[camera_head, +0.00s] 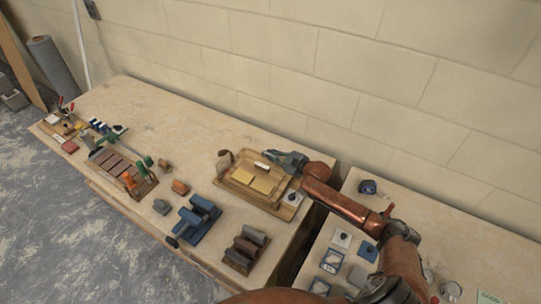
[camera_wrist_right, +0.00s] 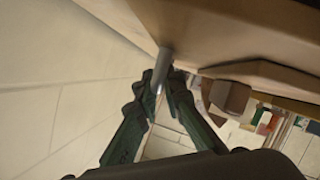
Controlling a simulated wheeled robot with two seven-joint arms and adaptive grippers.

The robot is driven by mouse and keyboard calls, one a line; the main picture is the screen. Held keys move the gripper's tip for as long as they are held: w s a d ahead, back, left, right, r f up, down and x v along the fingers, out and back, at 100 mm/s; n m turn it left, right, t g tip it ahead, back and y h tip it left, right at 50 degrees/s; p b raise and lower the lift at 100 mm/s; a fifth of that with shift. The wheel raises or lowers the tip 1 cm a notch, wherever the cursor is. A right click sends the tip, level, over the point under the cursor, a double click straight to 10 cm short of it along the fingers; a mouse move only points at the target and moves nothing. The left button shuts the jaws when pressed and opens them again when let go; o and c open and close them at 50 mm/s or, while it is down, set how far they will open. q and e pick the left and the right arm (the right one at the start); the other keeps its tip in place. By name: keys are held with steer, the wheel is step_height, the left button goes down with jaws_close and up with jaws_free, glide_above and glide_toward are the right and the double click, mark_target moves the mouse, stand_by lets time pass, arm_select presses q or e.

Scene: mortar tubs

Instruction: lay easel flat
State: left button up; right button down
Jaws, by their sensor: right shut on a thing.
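The easel (camera_head: 241,176), a wooden board with a raised frame and yellow sheets on it, is near the back edge of the table. My right gripper (camera_head: 277,158) reaches in from the right to its back edge. In the wrist view a large brown wooden panel (camera_wrist_right: 225,28) fills the top, and a grey rod (camera_wrist_right: 163,65) comes out from beside it. My right gripper (camera_wrist_right: 163,84) is shut on this rod. The rod's far end and the easel's exact tilt cannot be made out. My left gripper is not in view.
Blue blocks (camera_head: 197,219) and a brown rack (camera_head: 246,249) stand in front of the easel. Tools on a wooden base (camera_head: 119,170) lie to the left. A gap separates this table from the right table (camera_head: 455,245), which holds small tiles. The wall (camera_head: 300,60) is close behind.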

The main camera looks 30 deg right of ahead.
steer(key=shift+d+f+b, duration=0.2)
steer(key=shift+f+b, duration=0.15)
steer(key=shift+f, duration=0.35)
steer(key=c, duration=2)
jaws_free()
steer(key=shift+w+f, duration=0.1)
steer(key=shift+c, duration=0.2)
steer(key=v, duration=1.2)
